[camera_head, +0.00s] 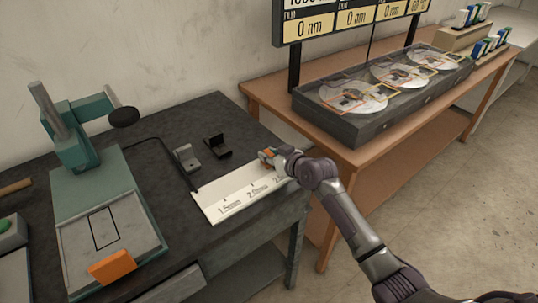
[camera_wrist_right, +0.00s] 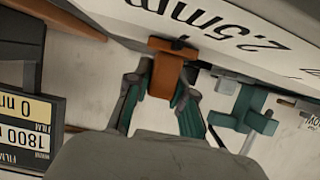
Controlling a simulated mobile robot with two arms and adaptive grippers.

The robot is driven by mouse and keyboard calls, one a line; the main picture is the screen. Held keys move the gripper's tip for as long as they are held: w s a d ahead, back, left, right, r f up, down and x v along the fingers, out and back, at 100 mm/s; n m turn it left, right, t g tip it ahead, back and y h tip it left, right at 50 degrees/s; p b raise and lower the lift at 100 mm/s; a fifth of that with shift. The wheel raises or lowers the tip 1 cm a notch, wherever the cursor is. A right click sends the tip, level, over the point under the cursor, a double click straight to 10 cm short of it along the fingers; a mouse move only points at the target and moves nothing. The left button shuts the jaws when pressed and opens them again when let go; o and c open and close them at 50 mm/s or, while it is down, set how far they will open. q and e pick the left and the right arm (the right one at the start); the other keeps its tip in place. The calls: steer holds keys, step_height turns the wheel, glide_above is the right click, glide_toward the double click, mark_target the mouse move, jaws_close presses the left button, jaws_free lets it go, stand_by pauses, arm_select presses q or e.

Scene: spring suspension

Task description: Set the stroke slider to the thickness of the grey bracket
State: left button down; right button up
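The white scale plate (camera_head: 225,202) lies on the dark bench with printed marks 1.5mm, 2.0mm and 2.5mm. The orange stroke slider (camera_wrist_right: 165,74) is near the plate's right end, by the 2.5mm mark. My right gripper (camera_head: 269,157) is over that end; in the wrist view its teal fingertips (camera_wrist_right: 166,78) flank the slider closely and appear shut on it. The grey bracket (camera_head: 187,157) stands on the bench behind the plate, left of a black bracket (camera_head: 217,146). My left gripper is out of view.
A teal press (camera_head: 75,150) with an orange block (camera_head: 113,267) at its front stands on the left. A brown table (camera_head: 262,92) on the right carries a dark tray (camera_head: 350,137) of discs, under a display (camera_head: 345,20) reading 0 nm. Bench around the brackets is clear.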

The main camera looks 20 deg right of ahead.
mark_target(245, 177)
jaws_close()
steer(key=s+a+p, duration=0.1)
steer(key=a, duration=0.1)
steer(key=s+a+p, duration=0.1)
steer(key=a+p, duration=0.1)
steer(key=a, duration=0.1)
steer(key=s+a+p, duration=0.1)
steer(key=a+p, duration=0.1)
steer(key=a, duration=0.1)
steer(key=shift+r, duration=0.15)
steer(key=shift+a, duration=0.3)
steer(key=o, duration=0.9)
jaws_free()
steer(key=shift+d, duration=0.1)
